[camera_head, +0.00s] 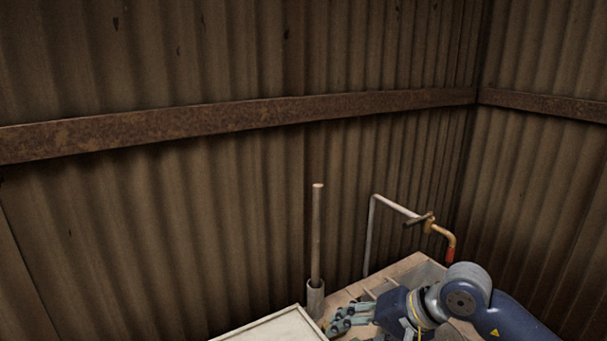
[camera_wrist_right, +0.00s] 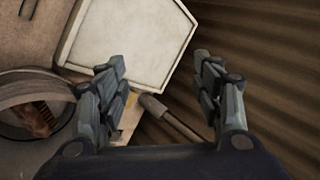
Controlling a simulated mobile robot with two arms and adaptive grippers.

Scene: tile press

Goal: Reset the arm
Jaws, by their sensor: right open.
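My right gripper (camera_head: 345,319) is low in the head view, at the end of my blue and grey right arm, which comes in from the right. In the right wrist view the right gripper (camera_wrist_right: 162,88) has its two fingers well apart, with nothing between them. It hangs above the work surface (camera_head: 343,298), near a white framed board (camera_head: 275,327). The board (camera_wrist_right: 125,40) also shows beyond the fingers in the wrist view. My left gripper is in neither view.
A wooden handle (camera_head: 316,230) stands upright in a grey tube (camera_head: 315,299). Corrugated walls (camera_head: 180,230) with a rusty beam (camera_head: 240,118) close off the back and right. A round container (camera_wrist_right: 25,105) shows in the wrist view.

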